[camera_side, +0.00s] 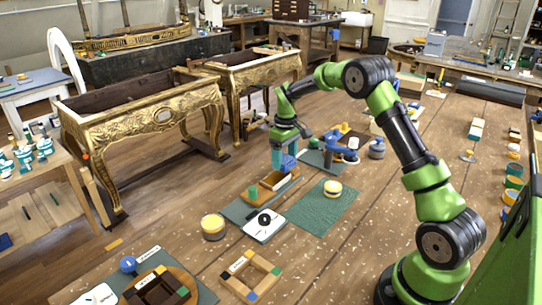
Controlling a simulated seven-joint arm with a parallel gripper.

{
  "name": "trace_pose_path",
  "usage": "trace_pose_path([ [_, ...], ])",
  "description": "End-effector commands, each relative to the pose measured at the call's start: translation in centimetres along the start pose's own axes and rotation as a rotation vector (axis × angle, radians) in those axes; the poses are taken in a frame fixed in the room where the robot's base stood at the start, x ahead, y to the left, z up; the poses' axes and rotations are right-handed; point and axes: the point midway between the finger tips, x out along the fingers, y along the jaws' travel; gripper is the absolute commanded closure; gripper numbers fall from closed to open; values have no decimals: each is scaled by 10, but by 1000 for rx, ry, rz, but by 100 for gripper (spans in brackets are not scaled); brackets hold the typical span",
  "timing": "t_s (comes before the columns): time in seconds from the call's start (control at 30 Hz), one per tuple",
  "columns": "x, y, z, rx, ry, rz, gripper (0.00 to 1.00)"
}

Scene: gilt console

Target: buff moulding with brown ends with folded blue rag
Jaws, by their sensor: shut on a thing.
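My gripper (286,144) reaches down over the middle of the workbench. It is shut on a light blue piece (285,161), which looks like the folded blue rag. The rag is just above or touching a pale moulding (272,181) with brown ends, which lies on a dark mat (236,211); I cannot tell whether they touch. My fingers and the rag hide part of the moulding. A small green piece (253,193) stands at its near left end.
A blue tool (336,148) is close on the right. A wooden frame (249,276) lies in front. Gilt consoles (150,112) stand behind.

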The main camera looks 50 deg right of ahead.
Motion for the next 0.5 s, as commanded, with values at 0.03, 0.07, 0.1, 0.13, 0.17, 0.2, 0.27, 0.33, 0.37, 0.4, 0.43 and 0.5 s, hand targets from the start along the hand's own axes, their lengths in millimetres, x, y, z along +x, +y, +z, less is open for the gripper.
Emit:
trace_pose_path([
  [0.03, -3, 0, 0, -1, -2, 0, 57],
  [0.07, -6, 0, 1, -1, -2, 0, 57],
  [0.1, -10, 0, 1, -1, -2, 0, 57],
  [0.13, -12, 0, 0, -1, -2, 0, 57],
  [0.17, -15, 0, 0, -1, -1, 0, 57],
  [0.2, -19, 0, 0, 0, -1, -1, 57],
  [0.27, -24, 0, 0, 0, -1, 0, 57],
  [0.33, -31, 0, 0, 0, -1, 0, 57],
  [0.37, -34, 0, 0, 0, -1, 0, 57],
  [0.4, -37, 0, 0, -1, -1, 0, 57],
  [0.43, -40, 0, 0, -1, -2, 0, 57],
  [0.5, -46, 0, 0, -1, -1, 0, 57],
])
